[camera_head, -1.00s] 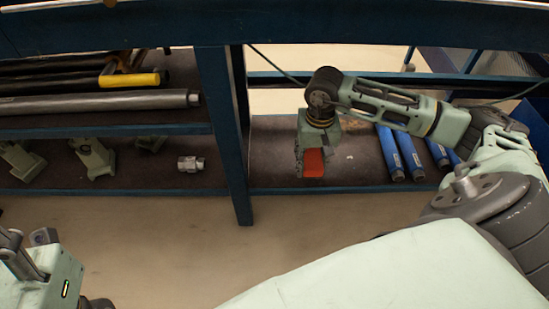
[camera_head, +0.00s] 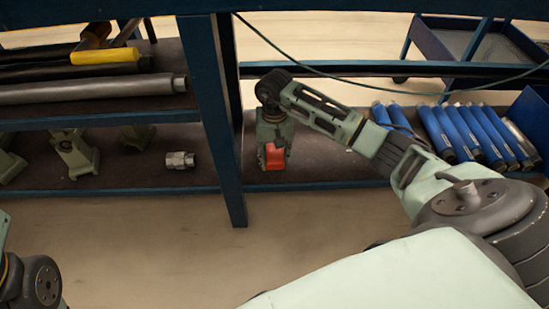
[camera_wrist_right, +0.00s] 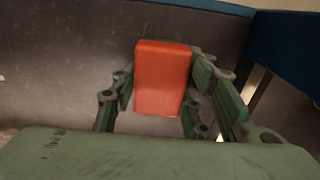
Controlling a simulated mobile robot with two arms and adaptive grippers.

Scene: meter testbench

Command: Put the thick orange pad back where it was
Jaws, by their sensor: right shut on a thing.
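The thick orange pad (camera_head: 274,157) is a red-orange block. My right gripper (camera_head: 272,160) is shut on it, at the left end of the lower shelf bay right of the blue post. In the right wrist view the pad (camera_wrist_right: 163,78) stands between the two fingers of the right gripper (camera_wrist_right: 160,105). I cannot tell whether the pad touches the shelf (camera_head: 325,160). Of my left arm only a part shows at the lower left of the head view; its gripper is out of the picture.
A blue post (camera_head: 218,120) stands just left of the right gripper. Several blue cylinders (camera_head: 465,135) lie on the shelf to the right. A metal fitting (camera_head: 180,160) lies left of the post. A green cable (camera_head: 330,83) hangs across above. The shelf between pad and cylinders is clear.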

